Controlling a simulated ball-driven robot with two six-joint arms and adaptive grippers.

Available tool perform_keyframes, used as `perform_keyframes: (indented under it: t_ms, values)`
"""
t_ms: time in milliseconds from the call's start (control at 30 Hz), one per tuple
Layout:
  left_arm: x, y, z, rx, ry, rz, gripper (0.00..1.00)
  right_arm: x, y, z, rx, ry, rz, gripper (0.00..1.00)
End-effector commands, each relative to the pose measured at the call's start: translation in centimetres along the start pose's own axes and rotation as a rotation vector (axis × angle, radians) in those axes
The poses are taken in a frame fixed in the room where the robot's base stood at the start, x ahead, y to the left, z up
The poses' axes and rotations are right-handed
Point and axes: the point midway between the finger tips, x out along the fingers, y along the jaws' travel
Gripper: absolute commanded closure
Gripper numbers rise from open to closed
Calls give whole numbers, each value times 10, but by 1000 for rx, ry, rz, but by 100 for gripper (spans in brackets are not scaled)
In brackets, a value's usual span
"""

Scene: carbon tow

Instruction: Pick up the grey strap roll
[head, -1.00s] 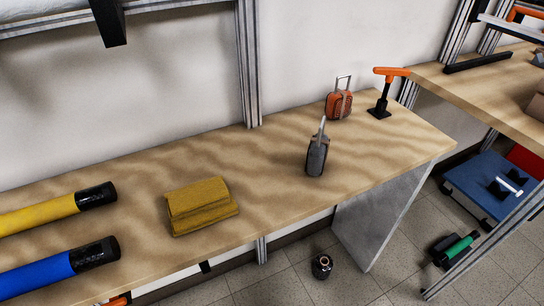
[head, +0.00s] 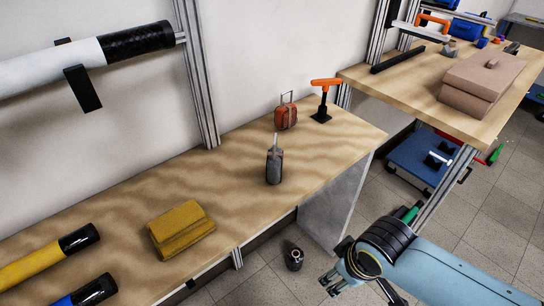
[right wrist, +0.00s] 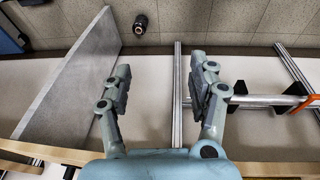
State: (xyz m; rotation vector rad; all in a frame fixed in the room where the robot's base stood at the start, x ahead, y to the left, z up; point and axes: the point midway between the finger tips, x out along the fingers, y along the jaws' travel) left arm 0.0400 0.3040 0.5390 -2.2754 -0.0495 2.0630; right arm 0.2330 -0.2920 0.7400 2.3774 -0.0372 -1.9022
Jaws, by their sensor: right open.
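The grey strap roll (head: 274,166) stands upright on the wooden workbench (head: 225,185), with a pale metal piece sticking up from its top. It is dark grey and touches nothing but the bench. My right gripper (head: 360,288) is low at the bottom right in the head view, in front of the bench and well apart from the roll. Its two fingers are spread and empty in the right wrist view (right wrist: 160,72). The roll does not show in the right wrist view. My left gripper is out of sight.
An orange strap roll (head: 286,113) and an orange-handled tool (head: 323,100) stand behind the grey roll. A folded yellow cloth (head: 182,230) lies to its left. A small black object (head: 294,259) is on the floor. A grey panel (head: 330,212) supports the bench end.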

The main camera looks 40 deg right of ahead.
Motion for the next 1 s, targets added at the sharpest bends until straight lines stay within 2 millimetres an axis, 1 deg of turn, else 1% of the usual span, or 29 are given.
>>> perform_keyframes:
  t_ms: [33, 100, 267, 300, 367, 400, 467, 533, 600, 767, 867, 967, 1000]
  values:
    - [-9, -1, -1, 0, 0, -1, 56, -23, 1, -13, 1, 13, 0, 40]
    - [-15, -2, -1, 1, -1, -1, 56, -48, 2, -25, 4, 20, 0, 40]
    - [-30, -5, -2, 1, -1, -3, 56, -105, 4, -54, 23, 34, 0, 40]
    - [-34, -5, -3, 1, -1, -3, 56, -120, 5, -61, 32, 37, -1, 40]
    - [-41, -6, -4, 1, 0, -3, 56, -144, 7, -75, 52, 38, -2, 40]
    - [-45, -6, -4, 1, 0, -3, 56, -157, 8, -84, 71, 36, -3, 40]
    - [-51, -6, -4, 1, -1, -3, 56, -172, 10, -100, 108, 28, -4, 40]
    - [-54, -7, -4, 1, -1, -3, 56, -178, 12, -114, 152, 12, -6, 40]
    - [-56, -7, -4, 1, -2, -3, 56, -179, 14, -128, 195, -4, -7, 40]
    - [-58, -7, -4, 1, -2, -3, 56, -175, 20, -162, 299, -44, -10, 40]
    - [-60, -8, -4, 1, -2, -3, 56, -170, 24, -187, 374, -74, -10, 40]
    - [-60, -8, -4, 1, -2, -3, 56, -165, 30, -218, 463, -110, -10, 40]
    - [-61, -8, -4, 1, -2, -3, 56, -163, 32, -231, 502, -126, -9, 40]
